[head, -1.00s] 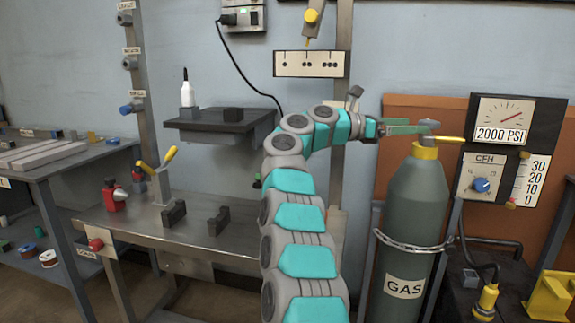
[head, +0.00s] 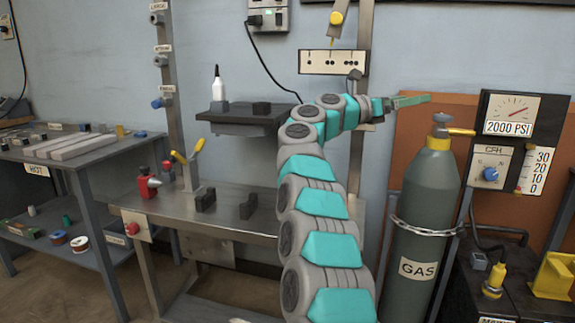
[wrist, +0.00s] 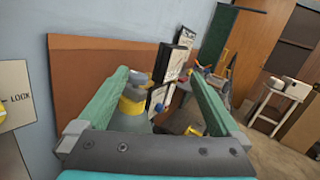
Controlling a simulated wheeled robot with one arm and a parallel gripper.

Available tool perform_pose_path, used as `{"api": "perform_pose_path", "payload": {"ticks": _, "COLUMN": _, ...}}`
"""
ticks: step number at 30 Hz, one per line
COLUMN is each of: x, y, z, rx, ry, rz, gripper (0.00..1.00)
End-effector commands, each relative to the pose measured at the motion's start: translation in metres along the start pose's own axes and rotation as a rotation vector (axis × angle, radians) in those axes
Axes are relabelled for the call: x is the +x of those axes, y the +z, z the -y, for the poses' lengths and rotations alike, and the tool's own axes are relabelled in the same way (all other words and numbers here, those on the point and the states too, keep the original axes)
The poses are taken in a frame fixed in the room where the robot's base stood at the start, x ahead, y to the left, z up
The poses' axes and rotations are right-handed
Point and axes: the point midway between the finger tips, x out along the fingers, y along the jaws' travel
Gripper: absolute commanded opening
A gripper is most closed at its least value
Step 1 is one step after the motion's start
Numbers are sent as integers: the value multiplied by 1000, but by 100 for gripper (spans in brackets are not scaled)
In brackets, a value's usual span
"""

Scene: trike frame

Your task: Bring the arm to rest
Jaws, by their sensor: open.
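My arm rises from the bottom middle of the head view and bends right at its top. My gripper (head: 428,98) points right, just above and left of the top of the gas cylinder (head: 420,205), apart from its valve. In the wrist view the two green fingers of my gripper (wrist: 165,95) are spread wide with nothing held between them. The cylinder's yellow collar and grey valve (wrist: 133,98) show beyond the left finger. The cylinder stands upright, held by a chain (head: 425,229).
A pressure gauge panel (head: 522,128) and a flow dial (head: 490,174) are right of the cylinder. A steel bench (head: 240,218) with a small shelf (head: 244,117) stands left of my arm. A hanging torch-like part (head: 336,20) is above. Open air lies above the cylinder.

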Motion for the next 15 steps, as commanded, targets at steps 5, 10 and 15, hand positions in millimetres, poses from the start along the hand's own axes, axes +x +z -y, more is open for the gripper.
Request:
{"api": "perform_pose_path", "payload": {"ticks": 5, "x": 0, "y": 39, "z": -20, "rx": -106, "ry": 119, "rz": 115, "gripper": 100}}
{"api": "perform_pose_path", "payload": {"ticks": 10, "x": -16, "y": 87, "z": -49, "rx": -263, "ry": 289, "rz": 295, "gripper": 100}}
{"api": "perform_pose_path", "payload": {"ticks": 15, "x": -68, "y": 133, "z": -81, "rx": -496, "ry": 513, "rz": 574, "gripper": 100}}
